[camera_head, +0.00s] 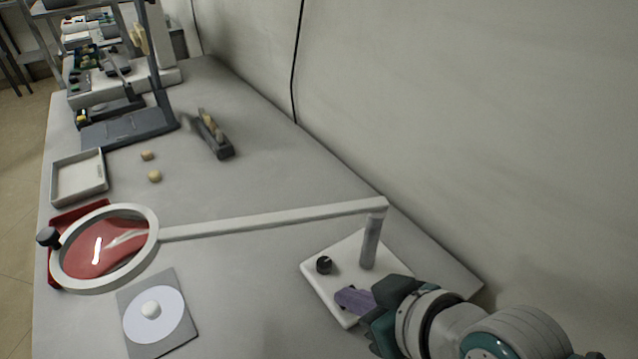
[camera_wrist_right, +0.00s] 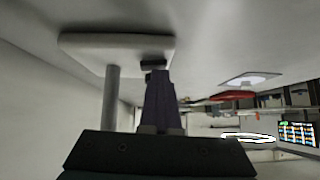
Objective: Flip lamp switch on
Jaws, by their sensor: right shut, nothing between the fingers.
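The lamp is a white ring magnifier (camera_head: 150,262) on a long pale arm (camera_head: 270,217). The arm joins a grey post on a white base (camera_head: 320,270), and the base also shows in the right wrist view (camera_wrist_right: 90,45). A small dark switch (camera_wrist_right: 153,62) is on the base by my fingertips. My right gripper (camera_head: 346,298) is shut and empty, its purple fingers (camera_wrist_right: 157,76) close to the switch. I cannot tell whether they touch, or the switch's position. My left gripper is out of view.
A grey plate with a white disc (camera_head: 168,318) and a red tray (camera_head: 75,217) lie near the magnifier. A pale tray (camera_head: 80,180), small round pieces (camera_head: 154,176) and a dark holder (camera_head: 213,138) stand farther back. A wall (camera_head: 450,110) borders the bench on the right.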

